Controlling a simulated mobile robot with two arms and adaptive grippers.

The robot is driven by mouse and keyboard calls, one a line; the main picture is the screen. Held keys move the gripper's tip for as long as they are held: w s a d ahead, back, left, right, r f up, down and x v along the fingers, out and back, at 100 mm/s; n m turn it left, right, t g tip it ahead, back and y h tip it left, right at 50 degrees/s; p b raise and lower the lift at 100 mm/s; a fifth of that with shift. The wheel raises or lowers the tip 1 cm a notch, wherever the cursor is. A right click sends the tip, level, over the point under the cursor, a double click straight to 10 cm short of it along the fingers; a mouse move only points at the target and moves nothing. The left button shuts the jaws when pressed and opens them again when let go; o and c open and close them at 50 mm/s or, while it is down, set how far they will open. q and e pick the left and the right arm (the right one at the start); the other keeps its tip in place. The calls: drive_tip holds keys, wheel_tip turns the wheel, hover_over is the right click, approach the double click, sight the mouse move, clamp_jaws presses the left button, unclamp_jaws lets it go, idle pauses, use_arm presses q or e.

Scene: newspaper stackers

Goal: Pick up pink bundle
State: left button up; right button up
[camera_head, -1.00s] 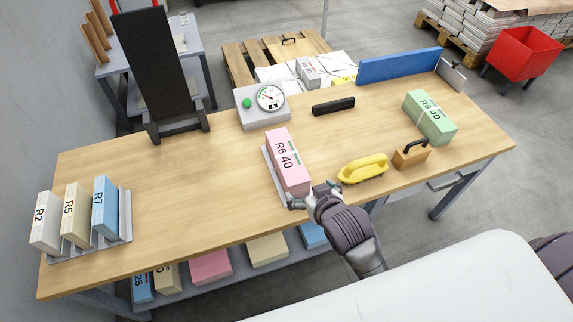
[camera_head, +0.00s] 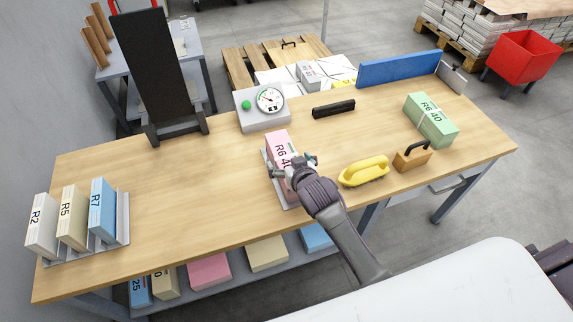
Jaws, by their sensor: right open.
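The pink bundle (camera_head: 281,142), marked "R6 40", lies on a thin grey plate (camera_head: 266,165) near the middle of the wooden table. My right gripper (camera_head: 291,165) is open over the near half of the bundle, with its fingers spread toward the bundle's two long sides. The gripper hides the near end of the bundle and part of its label. I cannot tell whether the fingers touch it. My left gripper is not in view.
A green bundle (camera_head: 430,118) lies farther right. A dial scale (camera_head: 262,110) stands behind. The table left of the bundle is clear up to upright bundles (camera_head: 72,215).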

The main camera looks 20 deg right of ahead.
sight(280, 149)
drive_tip(key=x, duration=0.3)
drive_tip(key=shift+s, duration=0.1)
drive_tip(key=c, duration=1.8)
drive_tip(key=shift+r, duration=0.2)
drive_tip(key=shift+c, duration=0.5)
drive_tip(key=shift+r, duration=0.15)
